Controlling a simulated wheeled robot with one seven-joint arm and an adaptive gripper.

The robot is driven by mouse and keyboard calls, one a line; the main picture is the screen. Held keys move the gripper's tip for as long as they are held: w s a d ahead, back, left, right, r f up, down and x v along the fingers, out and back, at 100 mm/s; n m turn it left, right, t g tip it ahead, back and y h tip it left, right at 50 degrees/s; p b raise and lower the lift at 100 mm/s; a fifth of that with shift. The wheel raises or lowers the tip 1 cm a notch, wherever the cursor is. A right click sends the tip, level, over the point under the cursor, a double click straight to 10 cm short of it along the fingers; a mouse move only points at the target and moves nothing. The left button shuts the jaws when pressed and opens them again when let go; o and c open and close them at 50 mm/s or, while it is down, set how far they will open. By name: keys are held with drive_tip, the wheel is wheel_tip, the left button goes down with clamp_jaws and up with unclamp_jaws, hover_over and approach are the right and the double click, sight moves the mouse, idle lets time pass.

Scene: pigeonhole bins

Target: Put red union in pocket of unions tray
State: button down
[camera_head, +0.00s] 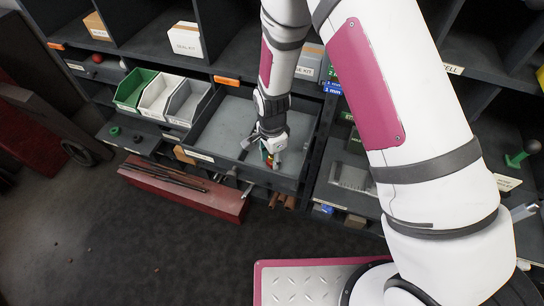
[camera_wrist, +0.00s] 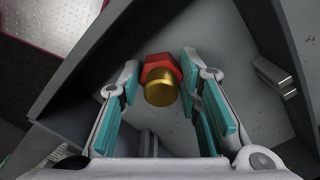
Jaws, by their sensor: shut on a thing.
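The red union (camera_wrist: 160,66) has a hexagonal red body and a round brass end. It shows in the wrist view between the two teal-padded fingers of my gripper (camera_wrist: 161,75), which is shut on it. In the head view my gripper (camera_head: 270,158) points down over the front right part of an open grey drawer (camera_head: 222,122). The union is small and partly hidden there. Its gap to the drawer floor is hard to judge. I cannot make out a unions tray or its pocket for certain.
Green (camera_head: 131,88), white (camera_head: 154,97) and grey (camera_head: 186,103) bins stand left of the drawer. A red box (camera_head: 183,190) with dark rods on it lies below in front. Dark shelving surrounds the drawer. A metal handle-like piece (camera_wrist: 268,62) shows at the right of the wrist view.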

drive_tip(key=shift+f, duration=0.25)
drive_tip(key=c, duration=1.1)
unclamp_jaws()
drive_tip(key=shift+r+p, duration=1.8)
drive_tip(key=shift+r, duration=3.25)
